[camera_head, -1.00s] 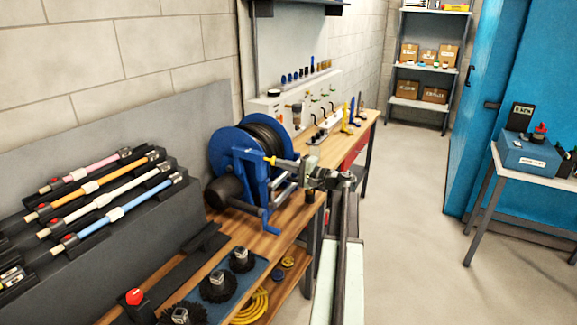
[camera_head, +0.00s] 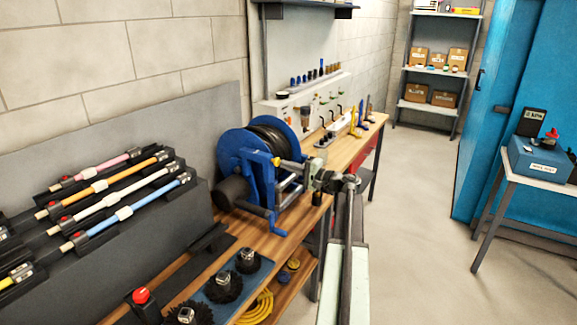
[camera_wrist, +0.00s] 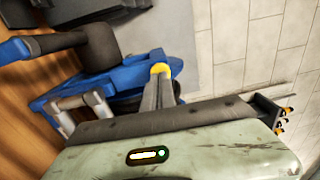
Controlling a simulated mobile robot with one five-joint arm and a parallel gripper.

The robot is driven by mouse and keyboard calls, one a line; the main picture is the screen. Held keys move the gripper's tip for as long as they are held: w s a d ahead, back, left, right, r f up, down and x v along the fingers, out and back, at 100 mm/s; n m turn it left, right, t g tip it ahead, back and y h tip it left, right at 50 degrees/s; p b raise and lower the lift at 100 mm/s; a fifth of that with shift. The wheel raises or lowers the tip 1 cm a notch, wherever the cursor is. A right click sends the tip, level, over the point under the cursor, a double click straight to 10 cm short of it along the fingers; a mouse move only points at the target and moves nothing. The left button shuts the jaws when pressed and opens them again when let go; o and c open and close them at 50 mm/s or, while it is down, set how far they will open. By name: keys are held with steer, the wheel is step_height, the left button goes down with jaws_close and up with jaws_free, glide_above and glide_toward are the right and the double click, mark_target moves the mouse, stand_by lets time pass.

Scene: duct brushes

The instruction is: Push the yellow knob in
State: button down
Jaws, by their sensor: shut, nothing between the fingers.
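The yellow knob (camera_head: 276,161) is on the side of the blue hose reel's frame (camera_head: 262,185), which stands on the wooden bench. It also shows in the wrist view (camera_wrist: 160,69) as a yellow round end just beyond my fingertips. My gripper (camera_head: 285,163) is shut and empty, its fingers pointing at the knob. In the wrist view the closed fingers (camera_wrist: 161,84) overlap the knob's near edge. The tips look at or very close to the knob; I cannot tell contact for sure. The fingers hide part of the knob.
A rack of coloured rods (camera_head: 110,205) stands at the left, with black brushes (camera_head: 222,287) on a blue mat in front. Open floor (camera_head: 415,240) lies to the right.

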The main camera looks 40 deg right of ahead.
steer(key=v, duration=1.3)
steer(key=shift+r, duration=0.15)
steer(key=shift+s, duration=0.1)
